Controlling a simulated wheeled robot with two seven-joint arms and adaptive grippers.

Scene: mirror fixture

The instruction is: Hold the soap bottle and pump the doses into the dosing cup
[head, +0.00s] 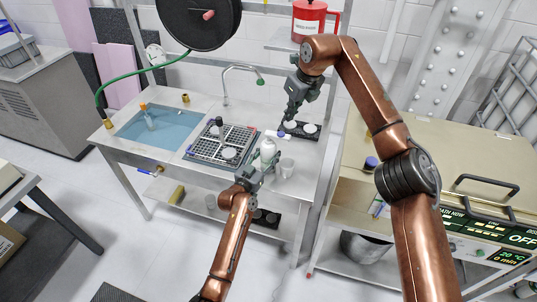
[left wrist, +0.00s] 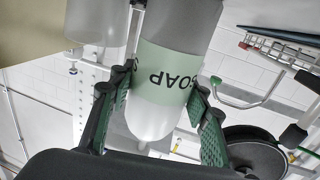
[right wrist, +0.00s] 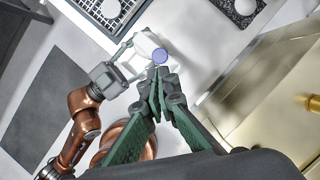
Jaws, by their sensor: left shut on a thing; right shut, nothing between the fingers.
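The white soap bottle (head: 267,151) stands upright at the front edge of the sink table, with my left gripper (head: 250,178) shut around it. In the left wrist view its green SOAP label (left wrist: 165,75) shows between the fingers. Its blue pump top (right wrist: 160,55) lies just beyond the tips of my right gripper (right wrist: 162,78) in the right wrist view. That gripper is shut and empty; I cannot tell whether it touches the pump. The clear dosing cup (head: 287,167) stands right of the bottle in the head view. I cannot make out its contents.
A black tray (head: 313,139) with white round items lies behind the bottle. A grid rack (head: 205,150) stands to the left, beside a blue basin (head: 170,128). A beige bath unit (head: 430,170) stands on the right. A thin tap (head: 226,85) rises at the back.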

